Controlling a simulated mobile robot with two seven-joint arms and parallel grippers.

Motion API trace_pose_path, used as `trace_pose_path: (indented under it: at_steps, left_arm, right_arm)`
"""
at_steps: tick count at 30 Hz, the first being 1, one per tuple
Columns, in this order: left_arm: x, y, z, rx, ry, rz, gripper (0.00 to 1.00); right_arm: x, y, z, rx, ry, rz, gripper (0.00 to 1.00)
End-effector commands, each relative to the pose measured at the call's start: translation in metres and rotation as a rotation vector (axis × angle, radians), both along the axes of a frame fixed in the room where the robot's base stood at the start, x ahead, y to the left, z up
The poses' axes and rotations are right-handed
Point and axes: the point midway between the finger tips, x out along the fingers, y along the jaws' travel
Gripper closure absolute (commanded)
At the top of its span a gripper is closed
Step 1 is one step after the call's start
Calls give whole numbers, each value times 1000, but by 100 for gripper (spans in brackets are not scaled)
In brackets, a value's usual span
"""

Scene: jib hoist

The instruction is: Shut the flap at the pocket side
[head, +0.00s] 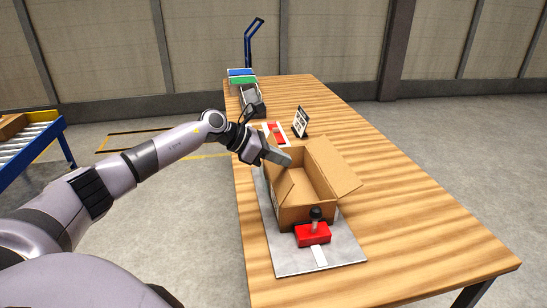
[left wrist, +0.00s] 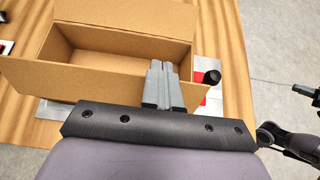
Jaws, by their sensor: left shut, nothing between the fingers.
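An open cardboard box (head: 303,205) stands on a grey plate (head: 285,262). In the head view its right flap (head: 335,167) leans outward and a left flap (head: 285,188) slopes at the left side. My left gripper (head: 287,160) is shut and empty at the box's upper left, by that side's flap. In the left wrist view the box (left wrist: 125,45) is open and looks empty, and the closed fingers (left wrist: 163,70) lie over the near flap (left wrist: 85,88). I cannot tell whether they touch it. My right gripper is not seen in the head view.
A red block with a black knob (head: 313,234) stands at the box's front. Behind the box are a red-and-white item (head: 274,133), a small dark sign (head: 300,121) and blue and green items (head: 242,76). The wooden table (head: 400,210) is clear to the right.

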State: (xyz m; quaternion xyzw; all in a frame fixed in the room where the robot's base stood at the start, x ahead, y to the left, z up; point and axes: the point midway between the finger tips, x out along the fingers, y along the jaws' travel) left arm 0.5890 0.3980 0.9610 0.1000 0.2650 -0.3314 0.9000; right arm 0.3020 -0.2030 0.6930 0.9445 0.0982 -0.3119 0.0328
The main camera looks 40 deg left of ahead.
Motion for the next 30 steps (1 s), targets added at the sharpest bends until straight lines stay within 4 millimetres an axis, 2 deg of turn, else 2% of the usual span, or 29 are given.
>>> trace_pose_path:
  at_steps: [10,30]
  left_arm:
    - [22,-19,-12,-8,-2,0,100]
    - [22,-19,-12,-8,-2,0,100]
  right_arm:
    - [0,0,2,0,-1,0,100]
    - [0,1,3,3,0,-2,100]
